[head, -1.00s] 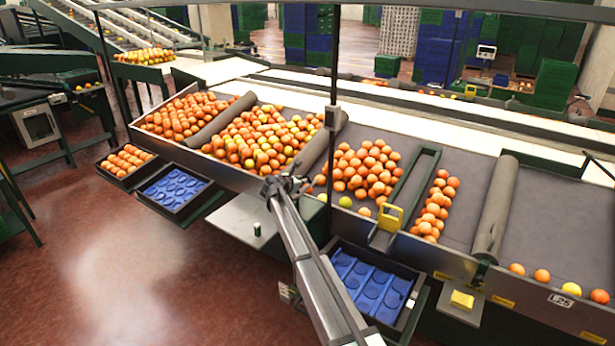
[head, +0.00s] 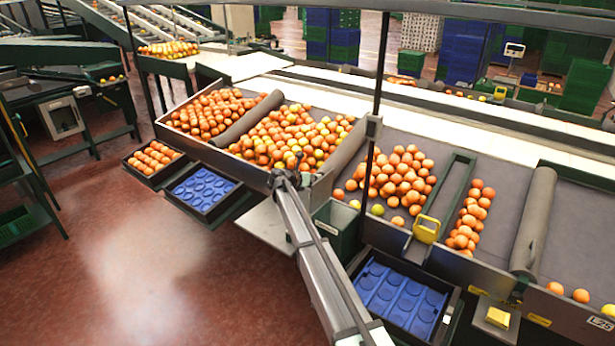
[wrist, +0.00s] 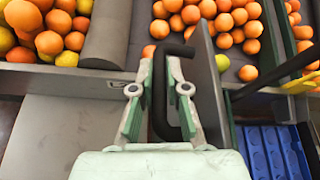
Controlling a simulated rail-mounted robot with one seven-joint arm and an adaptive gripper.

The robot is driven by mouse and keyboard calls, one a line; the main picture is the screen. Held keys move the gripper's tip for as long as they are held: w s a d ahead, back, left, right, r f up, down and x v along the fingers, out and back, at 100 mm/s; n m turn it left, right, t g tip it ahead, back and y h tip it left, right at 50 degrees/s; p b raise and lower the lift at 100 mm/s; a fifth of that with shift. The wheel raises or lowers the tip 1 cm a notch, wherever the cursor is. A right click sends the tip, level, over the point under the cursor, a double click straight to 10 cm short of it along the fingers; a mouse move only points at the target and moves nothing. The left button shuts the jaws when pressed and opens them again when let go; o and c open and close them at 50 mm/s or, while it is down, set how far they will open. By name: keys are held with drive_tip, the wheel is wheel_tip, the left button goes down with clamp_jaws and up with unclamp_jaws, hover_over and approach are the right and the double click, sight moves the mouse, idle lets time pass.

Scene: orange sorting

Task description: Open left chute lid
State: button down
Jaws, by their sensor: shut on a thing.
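My gripper (head: 287,174) is at the front edge of the sorting table, between the heaps of oranges. In the wrist view my gripper (wrist: 168,58) is shut on a black, bracket-shaped handle (wrist: 160,100). A grey panel, seemingly the left chute lid (wrist: 207,75), stands steeply just right of the fingers, seen nearly edge-on. The lid's join to the handle is hidden by the fingers. In the head view my arm and gripper cover much of this spot. An orange heap (head: 397,177) lies right of the lid.
A dark green bin (head: 337,232) stands below the table edge, right of my arm. A yellow handle (head: 427,229) is on the chute farther right. Crates with blue liners (head: 400,297) hang in front. Padded grey rollers (head: 238,127) divide the table.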

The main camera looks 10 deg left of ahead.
drive_tip(key=shift+a+f, duration=0.15)
drive_tip(key=shift+f, duration=0.05)
idle(0.4)
drive_tip(key=c, duration=1.4)
unclamp_jaws()
drive_tip(key=shift+c, duration=0.2)
drive_tip(key=v, duration=1.2)
drive_tip(key=shift+w+a, duration=0.1)
